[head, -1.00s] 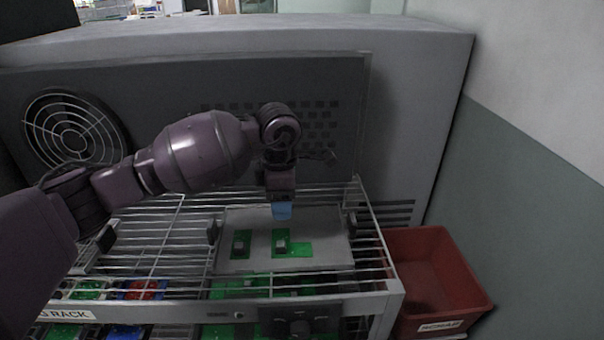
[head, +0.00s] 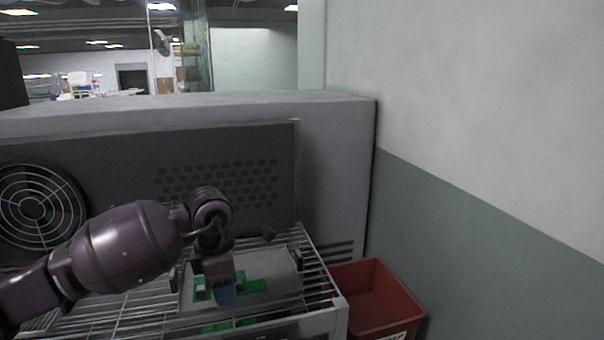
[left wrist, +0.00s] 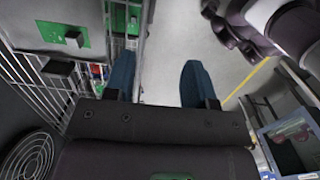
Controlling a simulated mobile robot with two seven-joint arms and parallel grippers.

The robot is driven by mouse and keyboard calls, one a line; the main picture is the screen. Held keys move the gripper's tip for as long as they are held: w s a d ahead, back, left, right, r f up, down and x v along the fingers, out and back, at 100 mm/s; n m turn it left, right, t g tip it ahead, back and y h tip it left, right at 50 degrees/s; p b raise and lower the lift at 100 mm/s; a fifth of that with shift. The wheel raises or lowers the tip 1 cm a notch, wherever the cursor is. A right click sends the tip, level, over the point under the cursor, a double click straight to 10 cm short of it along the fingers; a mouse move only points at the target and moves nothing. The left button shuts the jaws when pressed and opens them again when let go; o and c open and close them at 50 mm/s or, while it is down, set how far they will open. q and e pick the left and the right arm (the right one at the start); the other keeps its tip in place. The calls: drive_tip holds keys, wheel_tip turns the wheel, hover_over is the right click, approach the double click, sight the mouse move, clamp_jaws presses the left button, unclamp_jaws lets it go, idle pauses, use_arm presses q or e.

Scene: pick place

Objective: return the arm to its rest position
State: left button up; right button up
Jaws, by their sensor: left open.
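My left arm (head: 125,248) is purple and comes in from the left in the head view. Its gripper (head: 225,292) hangs down in front of a grey plate (head: 284,272) on the wire rack and hides part of it. In the left wrist view the two blue fingers of the gripper (left wrist: 158,82) stand apart with nothing between them. Green circuit boards (head: 256,286) with small grey blocks lie on the plate. A green board (left wrist: 55,35) also shows in the left wrist view. My right gripper is in neither view.
The wire rack (head: 130,318) lies under my arm. A grey cabinet with a round fan grille (head: 35,205) stands behind. A red bin (head: 372,303) is right of the rack, by the wall (head: 480,230). Pale floor (left wrist: 165,45) shows below the fingers.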

use_arm(q)
drive_tip(key=s+d+r+n+h, duration=0.2)
drive_tip(key=d+r+n+h, duration=0.4)
drive_tip(key=d+r+h, duration=0.95)
drive_tip(key=w+a+f+n+t+h, duration=0.35)
drive_tip(key=a+n+t, duration=0.25)
drive_tip(key=n+t, duration=0.9)
drive_tip(key=s+a+f+n+t+y, duration=0.1)
drive_tip(key=s+a+f+n+y, duration=0.1)
drive_tip(key=a+f+n+y, duration=0.65)
drive_tip(key=s+a+f+n+t+y, duration=0.1)
drive_tip(key=a+f+n+y, duration=0.4)
drive_tip(key=f+n, duration=0.65)
drive_tip(key=s+a+f+n+g+y, duration=0.3)
drive_tip(key=s+a+f+n, duration=0.1)
drive_tip(key=s+f, duration=0.6)
drive_tip(key=s+a+f+n+g+y, duration=0.2)
drive_tip(key=s+a+f+n+y, duration=0.1)
drive_tip(key=s+f, duration=0.7)
drive_tip(key=s+a+n, duration=0.1)
drive_tip(key=s, duration=0.3)
drive_tip(key=shift+s+a+f+n+g, duration=0.15)
drive_tip(key=shift+a+f+n+g, duration=0.15)
drive_tip(key=shift+a+g, duration=0.1)
